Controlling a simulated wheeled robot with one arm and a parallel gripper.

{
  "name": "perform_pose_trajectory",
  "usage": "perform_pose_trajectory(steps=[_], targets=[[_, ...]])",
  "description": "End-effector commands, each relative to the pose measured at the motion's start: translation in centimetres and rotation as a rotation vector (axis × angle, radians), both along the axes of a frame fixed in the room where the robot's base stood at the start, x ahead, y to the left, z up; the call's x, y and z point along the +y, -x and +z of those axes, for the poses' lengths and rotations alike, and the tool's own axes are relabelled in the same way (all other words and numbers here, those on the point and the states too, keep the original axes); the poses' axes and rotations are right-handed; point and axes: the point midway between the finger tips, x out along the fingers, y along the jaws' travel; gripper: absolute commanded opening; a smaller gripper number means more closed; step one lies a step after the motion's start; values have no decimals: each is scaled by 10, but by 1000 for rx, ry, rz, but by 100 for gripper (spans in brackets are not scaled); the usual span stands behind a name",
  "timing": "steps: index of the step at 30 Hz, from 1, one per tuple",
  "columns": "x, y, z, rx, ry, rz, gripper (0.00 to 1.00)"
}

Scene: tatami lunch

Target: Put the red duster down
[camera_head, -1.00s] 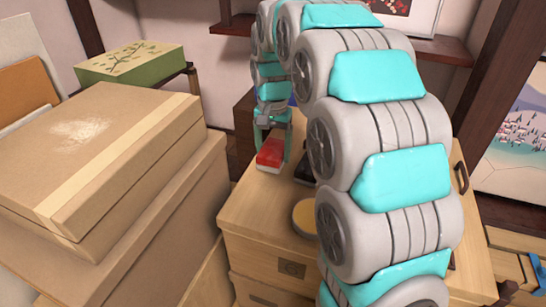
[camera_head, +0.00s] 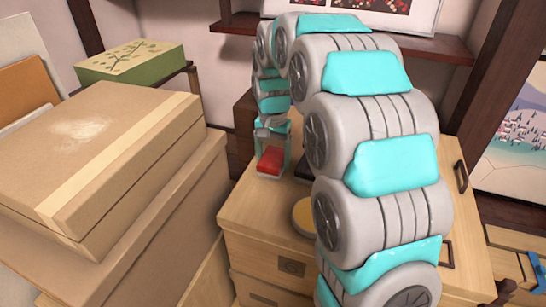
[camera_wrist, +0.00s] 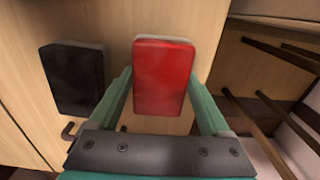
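The red duster (camera_wrist: 164,80) lies between the two fingers of my gripper (camera_wrist: 162,76) in the wrist view, red face towards the camera. The fingertips meet its left and right edges, so my gripper looks shut on it. In the head view the duster (camera_head: 270,161) sits low in my gripper (camera_head: 271,168), at the left back part of the wooden cabinet top (camera_head: 255,205). It is at or just above that top; I cannot tell whether it touches.
A black block (camera_wrist: 76,78) lies left of the duster in the wrist view. A yellow round thing (camera_head: 303,215) stands on the cabinet's front part, partly behind my arm. Stacked cardboard boxes (camera_head: 100,150) and a green box (camera_head: 130,62) are to the left. A dark shelf (camera_head: 430,46) is behind.

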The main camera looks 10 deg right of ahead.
Motion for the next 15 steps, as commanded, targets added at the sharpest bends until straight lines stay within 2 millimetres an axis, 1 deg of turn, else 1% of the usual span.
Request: perform_pose_trajectory(steps=[1,4,11,15], targets=[[0,0,0,0,0,0,88],[0,0,0,0,0,0,99],[0,0,1,0,0,0,100],[0,-1,8,-2,0,0,100]])
